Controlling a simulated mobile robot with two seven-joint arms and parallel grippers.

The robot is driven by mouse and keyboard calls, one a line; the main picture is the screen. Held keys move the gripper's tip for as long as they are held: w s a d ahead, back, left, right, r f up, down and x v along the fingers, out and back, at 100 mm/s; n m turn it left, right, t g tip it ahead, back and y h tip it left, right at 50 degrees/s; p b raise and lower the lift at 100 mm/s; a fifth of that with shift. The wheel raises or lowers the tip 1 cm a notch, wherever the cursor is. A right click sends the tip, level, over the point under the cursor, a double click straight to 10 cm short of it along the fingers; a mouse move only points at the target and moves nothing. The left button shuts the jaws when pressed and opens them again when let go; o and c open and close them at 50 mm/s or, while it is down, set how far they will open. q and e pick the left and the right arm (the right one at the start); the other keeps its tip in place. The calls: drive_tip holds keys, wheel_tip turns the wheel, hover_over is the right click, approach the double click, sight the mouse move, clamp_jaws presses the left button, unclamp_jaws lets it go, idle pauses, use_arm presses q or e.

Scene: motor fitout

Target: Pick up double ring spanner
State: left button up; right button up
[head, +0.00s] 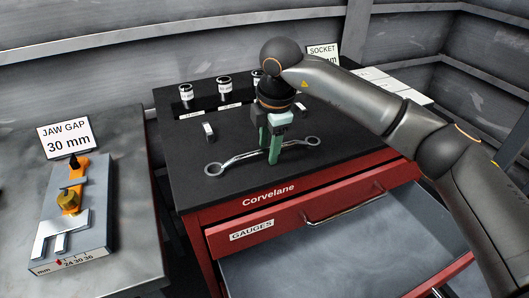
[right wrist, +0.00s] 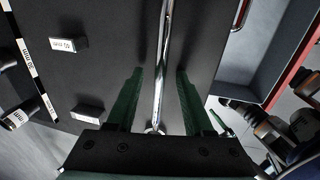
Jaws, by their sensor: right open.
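The double ring spanner (head: 245,157) is a shiny steel bar with a ring at each end. It lies on the dark top of the red cabinet near its front edge. My right gripper (head: 269,150) points down over the spanner's middle, its green fingers open. In the right wrist view the spanner (right wrist: 164,42) runs between the two fingers (right wrist: 160,75), with a gap on each side. The fingers hide part of the spanner in the head view. My left gripper is not in view.
The cabinet's drawer (head: 350,250) stands open in front and looks empty. Several sockets (head: 224,84) stand behind the spanner, with small labelled blocks (head: 208,130) nearer. On the left table (head: 120,250) are a jaw gauge (head: 78,215) and a "30 mm" sign (head: 66,138).

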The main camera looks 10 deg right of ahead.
clamp_jaws()
idle(0.4)
idle(1.0)
